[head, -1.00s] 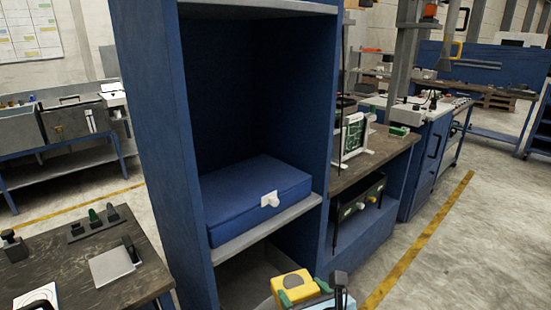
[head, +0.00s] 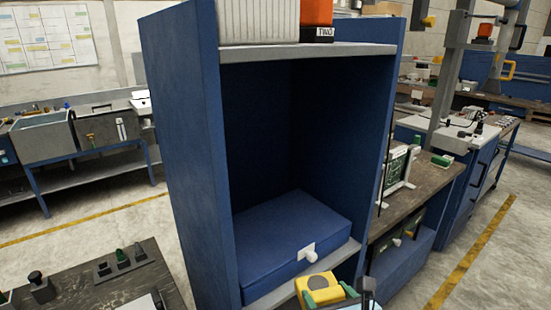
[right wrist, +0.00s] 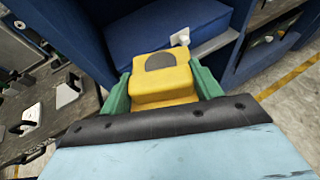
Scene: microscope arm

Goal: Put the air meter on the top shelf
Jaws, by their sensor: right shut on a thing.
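The air meter (head: 321,289) is a yellow device with a dark round face, low in the head view. My right gripper (right wrist: 162,88) is shut on it, with green fingers on both sides in the right wrist view, where the yellow air meter (right wrist: 165,82) fills the middle. The air meter is in front of the blue shelf unit (head: 184,130), near the level of the lower shelf. The top shelf (head: 300,53) is a grey board high in the head view, with things standing on it. My left gripper is not in view.
On the top shelf stand a ribbed light-grey box (head: 257,20) and an orange item (head: 316,17). A blue case (head: 285,245) lies on the lower shelf. A dark workbench (head: 90,285) is at lower left, and another bench (head: 425,175) stands to the right.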

